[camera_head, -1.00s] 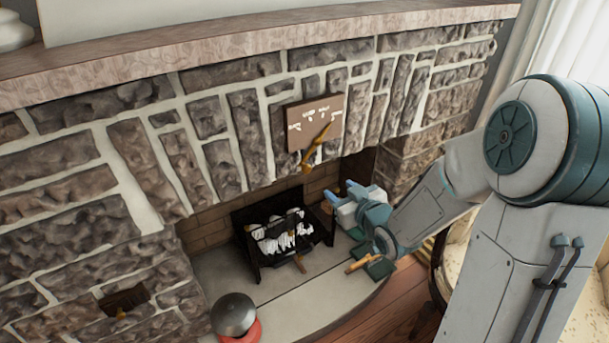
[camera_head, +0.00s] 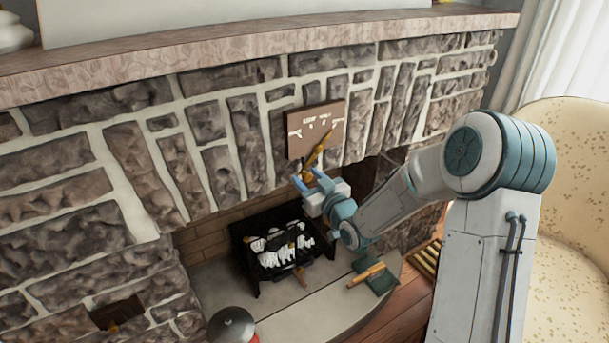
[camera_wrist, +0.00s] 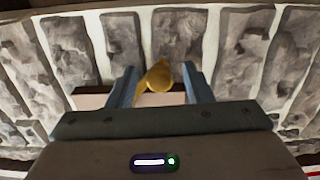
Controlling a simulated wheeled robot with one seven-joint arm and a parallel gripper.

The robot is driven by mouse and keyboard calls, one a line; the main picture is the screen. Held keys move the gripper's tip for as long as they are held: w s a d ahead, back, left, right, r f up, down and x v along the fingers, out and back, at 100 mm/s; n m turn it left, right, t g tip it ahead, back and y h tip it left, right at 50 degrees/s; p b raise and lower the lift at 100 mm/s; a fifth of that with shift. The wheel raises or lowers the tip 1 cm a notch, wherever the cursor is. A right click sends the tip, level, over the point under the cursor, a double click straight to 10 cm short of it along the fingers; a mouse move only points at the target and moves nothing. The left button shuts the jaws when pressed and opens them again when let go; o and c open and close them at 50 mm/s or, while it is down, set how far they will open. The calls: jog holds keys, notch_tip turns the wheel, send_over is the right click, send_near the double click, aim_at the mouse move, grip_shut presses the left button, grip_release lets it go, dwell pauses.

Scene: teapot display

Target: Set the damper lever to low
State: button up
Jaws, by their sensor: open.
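The damper lever (camera_head: 316,153) is a brass handle on a brown plate (camera_head: 300,120) set in the stone above the fireplace opening. It slants from lower left to upper right across the plate. White marks on the plate are too small to read. My gripper (camera_head: 308,177) is open just below the lever's lower end. In the wrist view the lever's rounded brass end (camera_wrist: 160,78) shows between the two blue fingers of my gripper (camera_wrist: 160,90), with gaps at both sides.
A stone mantel (camera_head: 250,45) runs above. A black grate (camera_head: 280,250) with white logs stands in the opening below. A green object with an orange-brown stick (camera_head: 368,273) lies on the hearth. A dark rounded object (camera_head: 231,325) stands at the front, and a patterned armchair (camera_head: 560,180) at right.

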jog(key=shift+x, duration=1.4)
jog(key=shift+c, duration=0.4)
